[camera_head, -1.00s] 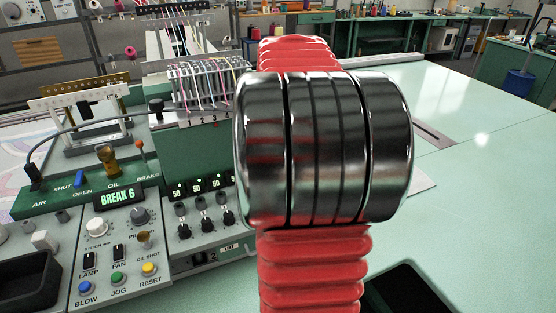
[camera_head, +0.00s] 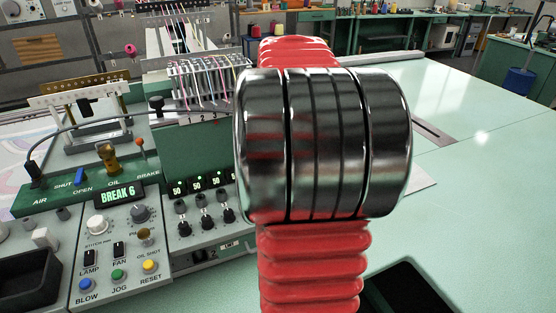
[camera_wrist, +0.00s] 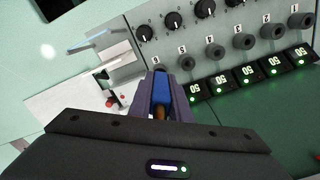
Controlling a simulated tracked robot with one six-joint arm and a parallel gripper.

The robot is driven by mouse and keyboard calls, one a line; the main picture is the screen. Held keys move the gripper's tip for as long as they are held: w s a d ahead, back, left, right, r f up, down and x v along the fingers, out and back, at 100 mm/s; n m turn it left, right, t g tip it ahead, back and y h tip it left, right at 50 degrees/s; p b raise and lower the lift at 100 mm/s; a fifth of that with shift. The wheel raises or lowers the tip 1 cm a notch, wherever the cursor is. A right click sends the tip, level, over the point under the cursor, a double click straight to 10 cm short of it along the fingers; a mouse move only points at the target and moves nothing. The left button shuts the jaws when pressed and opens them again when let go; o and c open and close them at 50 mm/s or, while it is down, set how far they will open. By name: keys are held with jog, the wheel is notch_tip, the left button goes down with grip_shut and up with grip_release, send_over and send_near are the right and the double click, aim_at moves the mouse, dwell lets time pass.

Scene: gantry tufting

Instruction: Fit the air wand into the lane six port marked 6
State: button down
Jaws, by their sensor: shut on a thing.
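In the wrist view, my gripper (camera_wrist: 160,97) is shut on a slim blue piece with a brown end, which I take as the air wand (camera_wrist: 161,88). The gripper's tips are over the left end of a row of round grey ports on a grey panel (camera_wrist: 133,22). The ports beside it (camera_wrist: 215,53) show open. The small mark (camera_wrist: 155,60) at the leftmost column is just beyond the tips and too small to read surely. The port there is hidden behind the gripper, so I cannot tell whether the wand touches it. In the head view, my arm hides gripper and wand.
Black knobs (camera_wrist: 172,20) and lit displays reading 50 (camera_wrist: 222,86) flank the ports. A light bracket with red parts (camera_wrist: 112,100) stands left of the gripper. In the head view, the control box display (camera_head: 118,196) reads BREAK 6. The pale green tabletop (camera_head: 480,190) is clear at right.

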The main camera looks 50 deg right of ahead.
jog(key=shift+f, duration=0.55)
jog(key=c, duration=1.6)
grip_release()
jog(key=shift+o, duration=0.2)
notch_tip(320, 180, up, 14)
jog(key=shift+f, duration=0.15)
jog(key=shift+a, duration=0.1)
